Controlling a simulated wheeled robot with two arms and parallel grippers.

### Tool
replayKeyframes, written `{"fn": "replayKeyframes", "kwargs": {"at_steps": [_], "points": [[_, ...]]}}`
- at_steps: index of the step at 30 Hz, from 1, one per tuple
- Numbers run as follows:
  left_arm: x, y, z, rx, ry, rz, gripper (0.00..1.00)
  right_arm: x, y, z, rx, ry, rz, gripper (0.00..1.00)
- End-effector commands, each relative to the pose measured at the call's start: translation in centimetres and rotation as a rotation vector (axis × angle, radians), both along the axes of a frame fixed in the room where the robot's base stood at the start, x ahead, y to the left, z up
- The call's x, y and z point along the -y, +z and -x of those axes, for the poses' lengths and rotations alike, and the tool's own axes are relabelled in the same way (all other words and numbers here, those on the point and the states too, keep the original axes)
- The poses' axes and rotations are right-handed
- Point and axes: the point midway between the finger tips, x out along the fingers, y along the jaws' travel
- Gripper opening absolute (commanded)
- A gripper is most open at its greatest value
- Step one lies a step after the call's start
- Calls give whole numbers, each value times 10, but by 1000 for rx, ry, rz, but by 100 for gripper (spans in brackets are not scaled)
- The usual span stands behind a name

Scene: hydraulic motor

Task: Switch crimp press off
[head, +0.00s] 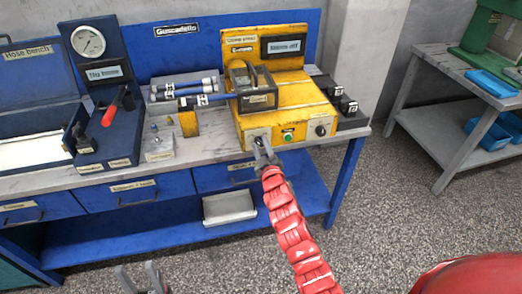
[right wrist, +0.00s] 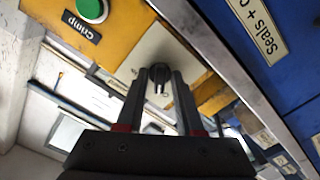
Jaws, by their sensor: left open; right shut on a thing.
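The yellow crimp press (head: 255,122) stands at the right of the blue bench. Its front panel carries a green button (head: 288,136), a black round knob (head: 320,130) and, at the left, a light plate with a switch, largely covered by my right gripper. My right gripper (head: 262,148) is at that plate. In the right wrist view its fingers (right wrist: 160,78) are shut on a small dark switch (right wrist: 154,72) in front of the light plate (right wrist: 148,50); the green button (right wrist: 91,9) is beside it. My left gripper (head: 143,280) is open and empty, low in front of the bench.
Blue hoses (head: 185,90) lie on a rack left of the press. A gauge panel (head: 89,42) and a red-handled tool (head: 115,108) are further left. Drawers (head: 120,193) line the bench front. A grey side table (head: 455,105) stands right; the floor between is clear.

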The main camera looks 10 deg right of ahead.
Motion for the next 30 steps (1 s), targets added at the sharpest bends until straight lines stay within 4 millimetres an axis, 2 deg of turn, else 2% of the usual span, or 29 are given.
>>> {"fn": "replayKeyframes", "kwargs": {"at_steps": [10, 27, 28, 29, 30], "points": [[0, -9, 0, 0, 0, 0, 50, 1, -1, 0, -2, 0, 146, 0], [0, -9, 0, 0, 0, 0, 50, 0, 0, 0, -1, -1, 171, 0], [0, -9, 0, 0, 0, 0, 50, 0, 0, 0, -1, -1, 171, 41], [0, -9, 0, 0, 0, 0, 50, 0, 0, 0, -1, -1, 171, 46], [0, -9, 0, 0, 0, 0, 50, 0, 0, 0, -1, -1, 171, 46]]}}
